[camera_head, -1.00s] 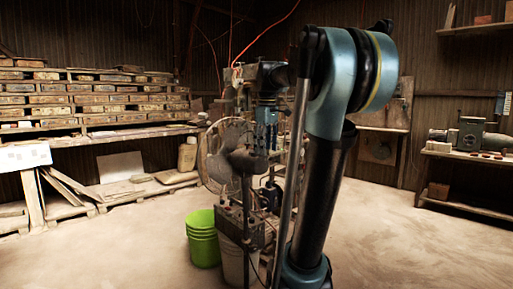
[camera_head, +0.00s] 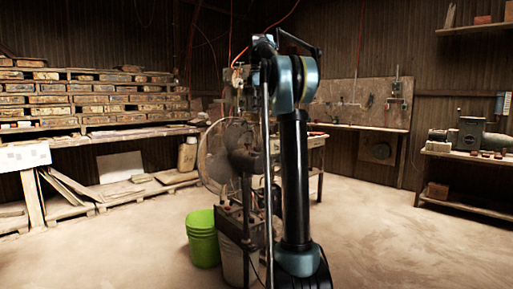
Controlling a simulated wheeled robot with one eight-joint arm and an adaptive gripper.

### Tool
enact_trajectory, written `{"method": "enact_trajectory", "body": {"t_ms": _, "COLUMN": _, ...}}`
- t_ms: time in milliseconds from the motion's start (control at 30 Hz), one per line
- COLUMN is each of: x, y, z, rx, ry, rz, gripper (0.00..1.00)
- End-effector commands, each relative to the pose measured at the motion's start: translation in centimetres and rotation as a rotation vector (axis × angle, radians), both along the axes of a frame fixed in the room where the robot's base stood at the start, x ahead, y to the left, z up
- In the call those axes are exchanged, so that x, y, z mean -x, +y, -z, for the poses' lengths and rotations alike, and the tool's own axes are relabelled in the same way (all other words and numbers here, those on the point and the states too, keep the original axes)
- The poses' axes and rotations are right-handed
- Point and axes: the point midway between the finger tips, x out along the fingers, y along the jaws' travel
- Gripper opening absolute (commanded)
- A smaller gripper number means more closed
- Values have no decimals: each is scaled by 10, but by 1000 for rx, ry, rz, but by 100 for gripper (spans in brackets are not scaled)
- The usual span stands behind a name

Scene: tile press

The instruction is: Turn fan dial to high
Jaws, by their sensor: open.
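A dark pedestal fan (camera_head: 217,158) with a round wire cage stands near the middle of the view, left of my arm. Its cage faces left and away from me. Its motor housing sits on a thin upright pole. The fan dial is too small or hidden to make out. My arm stands upright just right of the fan and covers part of what is behind it. My gripper cannot be made out; it seems hidden behind my own arm.
A lime green bucket (camera_head: 203,238) and a pale bucket (camera_head: 232,262) stand on the floor below the fan. Shelves of stacked tiles (camera_head: 90,103) line the left wall. A workbench (camera_head: 345,127) is behind. The floor at right is clear.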

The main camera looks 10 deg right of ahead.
Motion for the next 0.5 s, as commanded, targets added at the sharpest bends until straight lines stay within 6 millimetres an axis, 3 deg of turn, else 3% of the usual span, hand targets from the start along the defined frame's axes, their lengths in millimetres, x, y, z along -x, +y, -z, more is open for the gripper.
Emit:
{"method": "enact_trajectory", "body": {"t_ms": 167, "x": -1, "y": 0, "z": 14, "rx": 0, "ry": 0, "rz": -1, "gripper": 53}}
{"method": "enact_trajectory", "body": {"t_ms": 500, "x": 0, "y": 0, "z": 66, "rx": 0, "ry": 0, "rz": 0, "gripper": 53}}
